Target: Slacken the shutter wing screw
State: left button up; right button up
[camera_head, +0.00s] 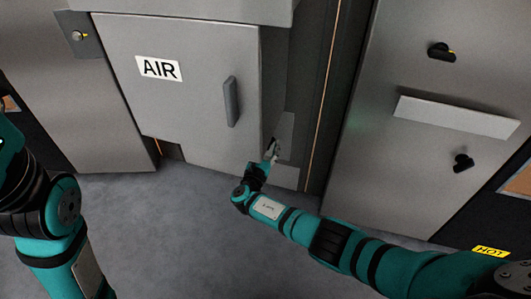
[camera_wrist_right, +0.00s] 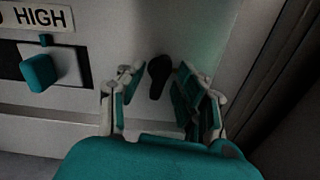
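A small dark wing-shaped screw (camera_wrist_right: 159,76) shows on a grey panel in the right wrist view, its long side slightly tilted from upright. My right gripper (camera_wrist_right: 158,88) is open, one finger on each side of the screw in the picture. Gaps show beside the screw, and I cannot tell how far the fingertips are from the panel. In the head view my right gripper (camera_head: 271,150) is low at the AIR cabinet's right side and hides the screw. My left arm shows at the left edge, but its gripper is not visible.
Left of the screw is a teal slider knob (camera_wrist_right: 39,72) below a HIGH label (camera_wrist_right: 38,17). The AIR door (camera_head: 190,70) has a dark handle (camera_head: 231,102). A tall cabinet (camera_head: 385,120) with black knobs stands right. Grey floor (camera_head: 150,230) is clear.

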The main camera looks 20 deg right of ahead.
jog(key=v, duration=1.1)
jog(key=shift+s+a, duration=0.2)
jog(key=shift+s, duration=0.1)
